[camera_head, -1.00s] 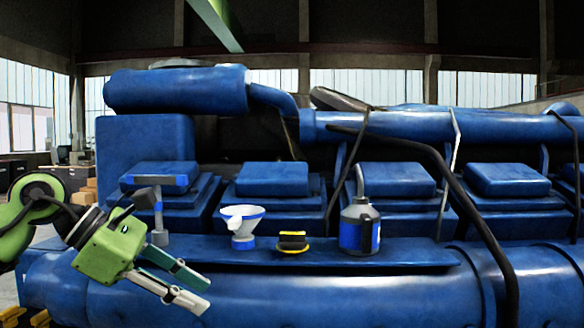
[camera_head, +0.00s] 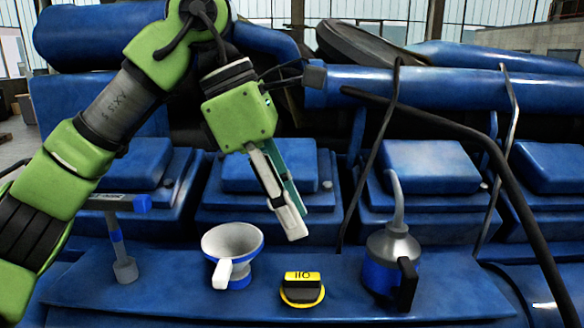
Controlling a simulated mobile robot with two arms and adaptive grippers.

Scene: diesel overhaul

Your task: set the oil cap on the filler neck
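The oil cap (camera_head: 302,289) is black and yellow with lettering on its upright grip. It rests on the blue ledge at the lower middle. My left gripper (camera_head: 297,222) comes in from the upper left, one finger pale and one teal, pointing down and slightly right. Its fingers are apart and hold nothing. They are above the cap, clear of it. The two fingers partly overlap in this view. I cannot pick out the filler neck. My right gripper is not in view.
On the blue ledge (camera_head: 200,307), a white funnel (camera_head: 232,244) stands left of the cap and a grey-and-blue oil can (camera_head: 388,262) right of it. A grey-and-blue T-shaped tool (camera_head: 119,240) stands farther left. Dark hoses (camera_head: 505,180) slope down on the right.

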